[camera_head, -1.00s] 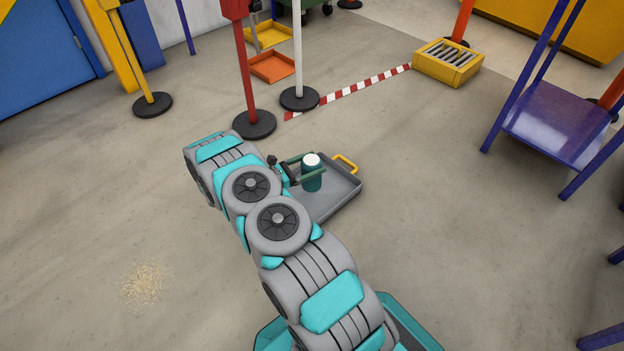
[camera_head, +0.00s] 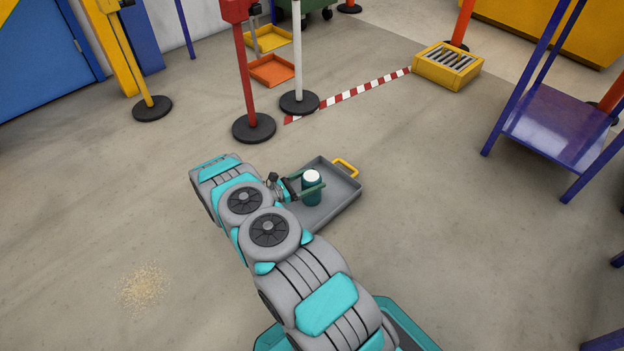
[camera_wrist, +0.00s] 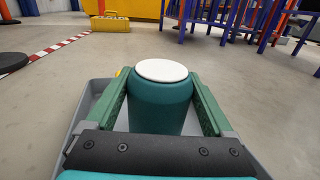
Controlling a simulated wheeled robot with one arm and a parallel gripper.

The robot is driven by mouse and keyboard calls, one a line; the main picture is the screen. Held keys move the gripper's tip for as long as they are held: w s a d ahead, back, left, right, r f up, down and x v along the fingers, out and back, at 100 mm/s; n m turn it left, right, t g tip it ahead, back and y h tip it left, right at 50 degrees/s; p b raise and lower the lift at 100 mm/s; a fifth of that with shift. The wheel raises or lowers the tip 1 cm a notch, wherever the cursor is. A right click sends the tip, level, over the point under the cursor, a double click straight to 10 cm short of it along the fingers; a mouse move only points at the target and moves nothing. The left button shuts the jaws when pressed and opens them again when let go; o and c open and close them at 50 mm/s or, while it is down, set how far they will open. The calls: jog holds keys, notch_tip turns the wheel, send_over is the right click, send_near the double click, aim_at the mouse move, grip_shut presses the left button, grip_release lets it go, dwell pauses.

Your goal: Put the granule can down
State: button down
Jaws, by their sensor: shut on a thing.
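The granule can (camera_head: 312,190) is a dark teal cylinder with a white lid. It also shows upright in the wrist view (camera_wrist: 161,98). My gripper (camera_head: 316,187) is shut on it, with one green finger on each side, as the wrist view (camera_wrist: 160,105) shows. The can is over a grey tray (camera_head: 341,196) with a yellow handle. Whether its base touches the tray floor cannot be told.
A spill of pale granules (camera_head: 144,288) lies on the floor at left. Red (camera_head: 253,127) and white (camera_head: 299,102) posts stand behind the tray. A yellow box with a grate (camera_head: 448,66) and a purple table (camera_head: 556,127) are at right. Open floor lies between.

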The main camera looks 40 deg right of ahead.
grip_release()
jog(key=shift+r, duration=0.2)
jog(key=w+a+p, duration=0.1)
jog(key=w+a, duration=0.1)
jog(key=a, duration=0.9)
jog(key=s+a+r+m+g+y, duration=0.2)
jog(key=s+a+r+m+y, duration=0.25)
jog(key=r, duration=0.85)
jog(key=s+a+r+m+g+y, duration=0.1)
jog(key=s+r+m+y, duration=0.35)
jog(key=s+r, duration=0.6)
jog(key=s+a+r+m+t+y, duration=0.2)
jog(key=s+a+r+m+y, duration=0.1)
jog(key=s+a+r, duration=0.3)
jog(key=s+a+r+m+t+y, duration=0.2)
jog(key=s+a+r+m+y, duration=0.2)
jog(key=s+a, duration=0.6)
jog(key=s+r+y, duration=0.1)
jog(key=s+r, duration=0.1)
jog(key=s, duration=0.3)
jog(key=shift+a+r+t+y, duration=0.15)
jog(key=shift+a+t+y, duration=0.15)
jog(key=shift+a, duration=0.1)
